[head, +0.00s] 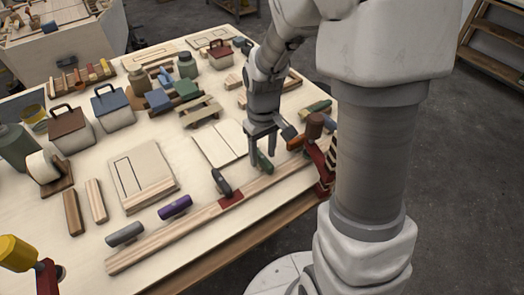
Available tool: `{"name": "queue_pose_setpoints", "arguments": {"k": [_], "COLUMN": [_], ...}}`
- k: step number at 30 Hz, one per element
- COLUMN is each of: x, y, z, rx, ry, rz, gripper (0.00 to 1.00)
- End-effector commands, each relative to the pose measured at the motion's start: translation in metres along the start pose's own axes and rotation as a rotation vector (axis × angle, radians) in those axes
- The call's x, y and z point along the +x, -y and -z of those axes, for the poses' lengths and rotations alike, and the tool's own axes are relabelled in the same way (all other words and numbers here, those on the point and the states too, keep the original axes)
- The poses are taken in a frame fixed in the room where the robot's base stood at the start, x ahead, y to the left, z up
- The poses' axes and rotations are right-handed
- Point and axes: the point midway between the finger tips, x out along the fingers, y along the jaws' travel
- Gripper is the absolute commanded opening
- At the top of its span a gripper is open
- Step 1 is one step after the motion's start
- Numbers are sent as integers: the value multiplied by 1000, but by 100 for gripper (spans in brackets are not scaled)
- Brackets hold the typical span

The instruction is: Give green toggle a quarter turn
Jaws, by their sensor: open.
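The green toggle (265,164) is a small dark-green bar near the far part of a long wooden rail (165,236) along the table's front edge. My gripper (262,160) points down over it, with its fingers apart. One finger is at the toggle's left and the other at its upper right, partly hiding it. I cannot tell whether the fingers touch it.
Along the rail lie a grey toggle (125,234), a purple toggle (175,207), a black toggle (221,182) and an orange toggle (295,142). A red clamp (323,168) stands close to the right of my gripper. Boxes and blocks crowd the table behind.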

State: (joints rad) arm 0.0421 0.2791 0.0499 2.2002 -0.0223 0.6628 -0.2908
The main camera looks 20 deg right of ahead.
Motion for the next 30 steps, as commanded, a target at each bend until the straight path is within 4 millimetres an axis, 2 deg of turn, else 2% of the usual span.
{"name": "queue_pose_setpoints", "arguments": {"k": [7, 8, 16, 30], "x": [1, 1, 1, 0], "y": [0, 0, 0, 0], "z": [0, 0, 0, 0], "rx": [0, 0, 0, 32], "ry": [0, 0, 0, 0], "rz": [0, 0, 0, 0], "gripper": [52, 49, 0, 0]}}
